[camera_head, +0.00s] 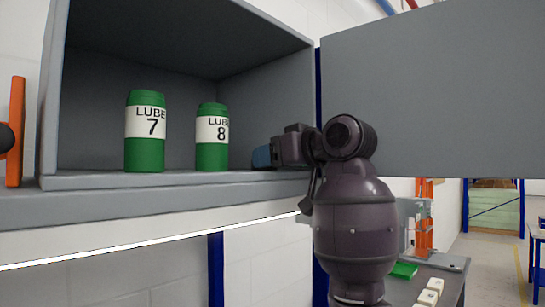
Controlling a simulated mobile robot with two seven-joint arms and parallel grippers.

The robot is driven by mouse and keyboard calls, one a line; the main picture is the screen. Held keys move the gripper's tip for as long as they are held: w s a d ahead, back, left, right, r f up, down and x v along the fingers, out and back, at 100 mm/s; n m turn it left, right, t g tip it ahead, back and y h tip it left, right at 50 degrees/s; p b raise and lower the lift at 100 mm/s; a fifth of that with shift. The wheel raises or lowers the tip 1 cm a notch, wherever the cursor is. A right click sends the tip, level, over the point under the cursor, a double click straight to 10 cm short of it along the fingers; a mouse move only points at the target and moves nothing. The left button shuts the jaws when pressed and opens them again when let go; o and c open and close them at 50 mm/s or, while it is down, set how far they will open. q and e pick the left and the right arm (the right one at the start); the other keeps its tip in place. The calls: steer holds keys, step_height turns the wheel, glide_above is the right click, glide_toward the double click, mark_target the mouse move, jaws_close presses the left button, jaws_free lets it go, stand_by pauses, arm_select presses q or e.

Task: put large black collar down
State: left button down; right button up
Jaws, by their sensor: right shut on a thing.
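My right gripper (275,153) reaches left from my dark arm into the right part of the open grey cabinet (180,180), just above the shelf floor. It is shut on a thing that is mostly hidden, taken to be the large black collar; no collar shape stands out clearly. A small blue piece shows at the gripper's tip, and I cannot tell whether it belongs to the gripper. I cannot tell whether the held thing touches the shelf. My left gripper is not in view.
Two green lube containers, number 7 (145,155) and number 8 (212,158), stand upright on the shelf left of my gripper. The cabinet's grey door (440,90) hangs open at right. An orange upright (16,130) stands at the far left. A bench lies lower right.

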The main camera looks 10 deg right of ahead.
steer(key=o, duration=0.6)
steer(key=shift+f, duration=0.15)
steer(key=o, duration=0.5)
arm_select(q)
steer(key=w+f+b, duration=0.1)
steer(key=b, duration=0.2)
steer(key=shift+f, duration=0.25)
arm_select(e)
steer(key=v, duration=1.2)
steer(key=shift+s, duration=0.1)
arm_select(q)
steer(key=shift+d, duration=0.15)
